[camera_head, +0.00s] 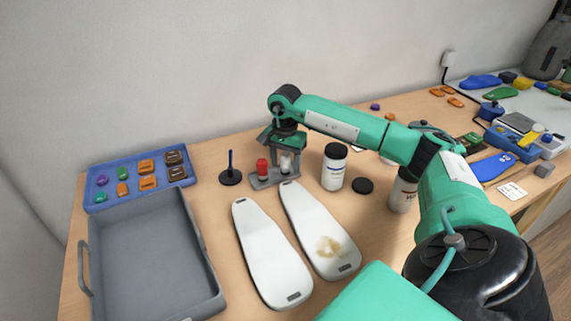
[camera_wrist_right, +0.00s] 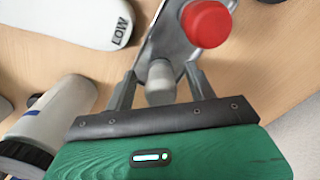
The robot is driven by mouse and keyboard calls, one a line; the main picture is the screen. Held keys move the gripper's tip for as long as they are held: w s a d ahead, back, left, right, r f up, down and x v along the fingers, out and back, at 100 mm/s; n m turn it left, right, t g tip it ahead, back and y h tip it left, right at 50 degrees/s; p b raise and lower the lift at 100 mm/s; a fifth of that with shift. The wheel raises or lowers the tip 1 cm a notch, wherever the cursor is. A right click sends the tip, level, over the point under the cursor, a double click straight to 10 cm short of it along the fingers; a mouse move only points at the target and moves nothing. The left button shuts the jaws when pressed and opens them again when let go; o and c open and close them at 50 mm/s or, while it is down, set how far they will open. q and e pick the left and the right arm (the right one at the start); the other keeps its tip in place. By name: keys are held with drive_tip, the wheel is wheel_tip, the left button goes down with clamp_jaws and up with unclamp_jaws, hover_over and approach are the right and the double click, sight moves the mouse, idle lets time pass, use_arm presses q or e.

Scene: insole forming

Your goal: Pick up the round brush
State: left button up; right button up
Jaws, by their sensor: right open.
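A grey holder (camera_head: 262,184) stands near the back of the table with a red-topped piece (camera_head: 262,166) and a pale grey-white piece (camera_head: 285,164) upright in it. I cannot tell for sure which one is the round brush. My right gripper (camera_head: 287,152) is over the holder, pointing down at the pale piece. In the right wrist view the open fingers (camera_wrist_right: 160,90) stand on either side of a grey cylinder (camera_wrist_right: 160,82), with no clear grip on it. The red top (camera_wrist_right: 207,23) is just beyond the fingers. My left gripper is not in view.
Two white insole-shaped plates (camera_head: 268,250) lie in front, one with a brown stain. A white jar with black lid (camera_head: 334,168) and a black disc (camera_head: 362,186) are right of the holder. A black-based blue stick (camera_head: 230,177) is left. A grey tray (camera_head: 150,265) lies farther left.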

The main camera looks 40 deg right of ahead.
drive_tip(key=shift+c, duration=0.5)
drive_tip(key=c, duration=1)
drive_tip(key=shift+r, duration=0.15)
